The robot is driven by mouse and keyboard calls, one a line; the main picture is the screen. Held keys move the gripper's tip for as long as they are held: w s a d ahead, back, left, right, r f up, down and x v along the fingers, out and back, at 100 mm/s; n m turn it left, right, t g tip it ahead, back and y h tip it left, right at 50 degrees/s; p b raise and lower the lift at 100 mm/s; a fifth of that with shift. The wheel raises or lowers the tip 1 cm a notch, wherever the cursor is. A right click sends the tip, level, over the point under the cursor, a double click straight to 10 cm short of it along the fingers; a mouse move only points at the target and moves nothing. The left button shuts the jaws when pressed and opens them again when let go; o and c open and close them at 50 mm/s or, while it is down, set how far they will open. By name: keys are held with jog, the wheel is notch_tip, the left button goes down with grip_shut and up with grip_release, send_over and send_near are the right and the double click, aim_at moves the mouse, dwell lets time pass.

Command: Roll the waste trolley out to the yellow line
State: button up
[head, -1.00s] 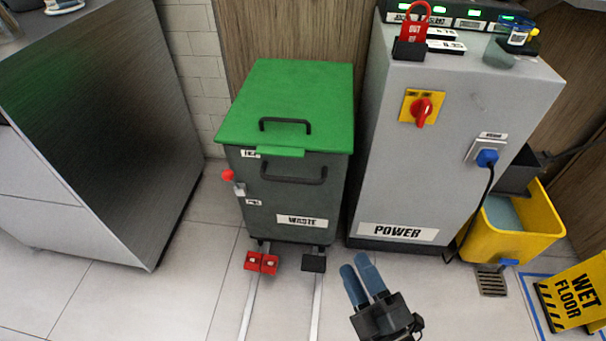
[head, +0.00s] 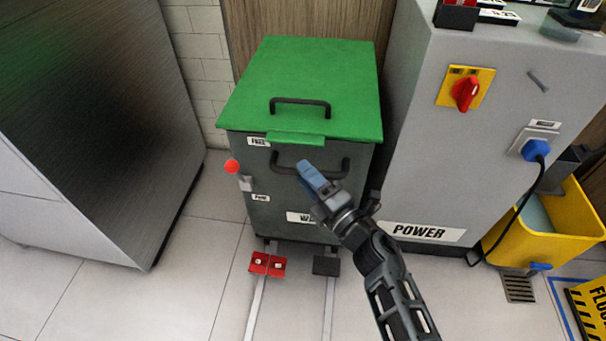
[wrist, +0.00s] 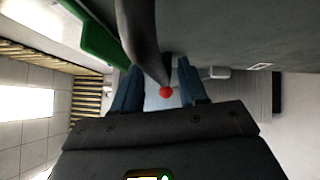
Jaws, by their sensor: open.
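The waste trolley (head: 290,195) is a dark bin with a green lid (head: 305,80), standing between a steel counter and the power cabinet. A black bar handle (head: 280,168) crosses its front, and a smaller handle sits on the lid. A red knob (head: 232,166) is at its left side. My gripper (head: 308,172) is at the front handle, hiding its middle. In the wrist view my gripper (wrist: 157,85) is open, with the dark handle bar (wrist: 143,40) reaching between its fingers; contact cannot be told. No yellow line is in view.
The grey power cabinet (head: 450,180) is close on the right, the steel counter (head: 90,130) on the left.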

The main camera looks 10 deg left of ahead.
jog(key=shift+x, duration=0.9)
jog(key=shift+c, duration=0.2)
grip_shut()
